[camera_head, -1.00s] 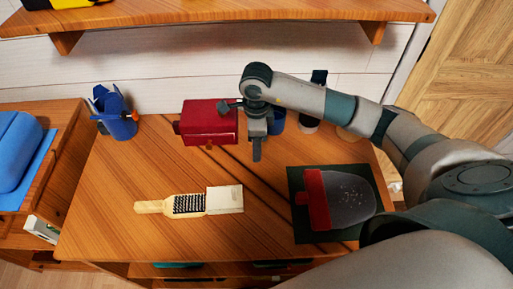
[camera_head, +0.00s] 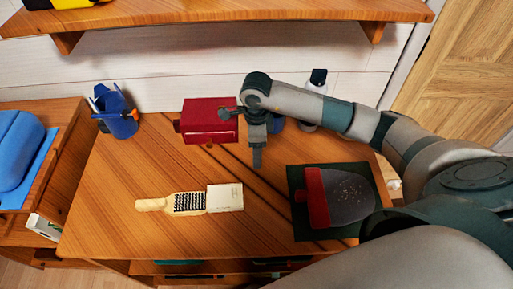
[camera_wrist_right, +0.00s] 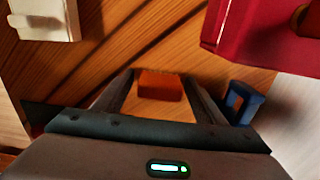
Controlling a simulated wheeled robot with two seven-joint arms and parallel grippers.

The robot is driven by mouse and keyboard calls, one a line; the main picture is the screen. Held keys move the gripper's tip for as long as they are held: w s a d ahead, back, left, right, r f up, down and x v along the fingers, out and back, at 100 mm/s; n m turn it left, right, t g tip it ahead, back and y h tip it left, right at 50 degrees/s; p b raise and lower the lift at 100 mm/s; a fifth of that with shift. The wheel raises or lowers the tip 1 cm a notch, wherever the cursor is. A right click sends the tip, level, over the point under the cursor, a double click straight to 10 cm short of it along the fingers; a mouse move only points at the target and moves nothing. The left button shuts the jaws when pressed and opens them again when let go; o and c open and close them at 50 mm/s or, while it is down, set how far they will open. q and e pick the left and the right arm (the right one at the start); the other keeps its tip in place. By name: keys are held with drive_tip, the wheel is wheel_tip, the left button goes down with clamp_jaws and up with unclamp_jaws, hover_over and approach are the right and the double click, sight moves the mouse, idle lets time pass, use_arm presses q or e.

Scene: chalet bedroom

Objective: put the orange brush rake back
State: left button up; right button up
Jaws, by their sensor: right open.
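My right gripper (camera_head: 257,160) hangs fingers-down over the back middle of the table, just right of the red box (camera_head: 210,122). In the right wrist view the gripper (camera_wrist_right: 162,95) is open, with a finger on each side. A small orange block-like thing (camera_wrist_right: 158,85) shows between the fingers; whether it is the orange brush rake, or touches them, I cannot tell. In the head view the gripper hides it. A blue holder (camera_head: 118,122) with small orange parts stands at the back left. My left gripper is out of view.
A wooden brush (camera_head: 188,203) lies against a white box (camera_head: 226,197) at the front left. A red-and-grey scraper-like thing (camera_head: 340,197) lies on a dark mat (camera_head: 300,233). A blue cup (camera_wrist_right: 243,103) and a bottle (camera_head: 316,85) stand behind my right gripper. Bare tabletop (camera_head: 130,165) shows at left.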

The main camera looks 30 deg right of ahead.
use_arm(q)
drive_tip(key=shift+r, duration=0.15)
use_arm(e)
drive_tip(key=shift+r, duration=0.1)
drive_tip(key=shift+r, duration=0.4)
wheel_tip(320, 180, up, 4)
drive_tip(key=shift+w+f+b, duration=0.1)
drive_tip(key=shift+b, duration=0.7)
wheel_tip(320, 180, up, 6)
drive_tip(key=shift+r+b, duration=0.1)
drive_tip(key=shift+b, duration=0.75)
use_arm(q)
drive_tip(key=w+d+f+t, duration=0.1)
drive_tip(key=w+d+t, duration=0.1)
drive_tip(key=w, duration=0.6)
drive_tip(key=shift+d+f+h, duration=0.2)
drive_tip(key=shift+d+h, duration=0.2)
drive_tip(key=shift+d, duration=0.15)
use_arm(e)
drive_tip(key=shift+r, duration=0.65)
